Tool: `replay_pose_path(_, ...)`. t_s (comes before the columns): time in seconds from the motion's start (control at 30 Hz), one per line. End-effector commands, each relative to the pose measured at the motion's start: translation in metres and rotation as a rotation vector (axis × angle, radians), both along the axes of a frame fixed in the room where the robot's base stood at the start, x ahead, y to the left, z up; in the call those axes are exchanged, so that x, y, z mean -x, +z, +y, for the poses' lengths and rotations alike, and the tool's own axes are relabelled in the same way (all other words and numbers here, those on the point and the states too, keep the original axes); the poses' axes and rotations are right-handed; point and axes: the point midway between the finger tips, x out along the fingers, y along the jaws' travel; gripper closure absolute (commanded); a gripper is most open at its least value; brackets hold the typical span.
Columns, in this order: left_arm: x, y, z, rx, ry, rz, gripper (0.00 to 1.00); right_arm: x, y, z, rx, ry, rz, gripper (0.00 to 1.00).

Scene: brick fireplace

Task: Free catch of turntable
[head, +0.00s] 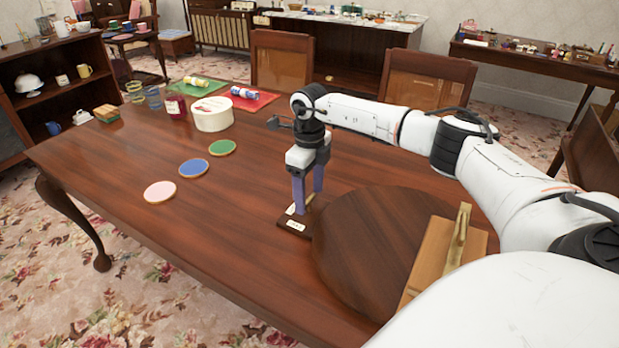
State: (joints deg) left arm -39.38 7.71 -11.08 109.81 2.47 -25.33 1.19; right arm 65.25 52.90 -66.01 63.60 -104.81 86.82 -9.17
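The turntable (365,245) is a dark round wooden disc lying flat on the table, partly hidden by my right arm and a wooden stand. Beside its left edge is a small dark base with a pale label, which looks like the catch (292,226). A small pale piece shows on it at the fingertips. My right gripper (304,203) points straight down over this base, its two purple-grey fingers apart with the tips around or beside the pale piece. I cannot tell whether they press on it. My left gripper is not in view.
A light wooden stand with a brass piece (457,240) is at the turntable's right. Pink (160,191), blue (194,168) and green (222,147) discs lie to the left. A round cream box (212,114), glasses and trays stand farther back. The table's front left is clear.

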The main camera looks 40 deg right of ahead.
Motion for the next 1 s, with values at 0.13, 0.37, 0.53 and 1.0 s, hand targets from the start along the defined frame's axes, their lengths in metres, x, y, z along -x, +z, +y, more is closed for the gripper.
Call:
replay_pose_path(0.13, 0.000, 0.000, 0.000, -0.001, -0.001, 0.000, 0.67, 0.000, 0.000, 0.000, 0.000, -0.001, 0.000, 0.38)
replay_pose_path(0.37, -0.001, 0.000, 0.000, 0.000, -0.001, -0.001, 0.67, -0.001, 0.010, 0.000, -0.001, -0.002, -0.003, 0.38)
replay_pose_path(0.53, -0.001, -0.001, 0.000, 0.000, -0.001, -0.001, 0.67, -0.001, 0.041, 0.000, -0.001, -0.002, -0.006, 0.38)
replay_pose_path(1.0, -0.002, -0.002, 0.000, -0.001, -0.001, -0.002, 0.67, 0.000, 0.102, 0.000, -0.001, -0.001, 0.000, 0.38)
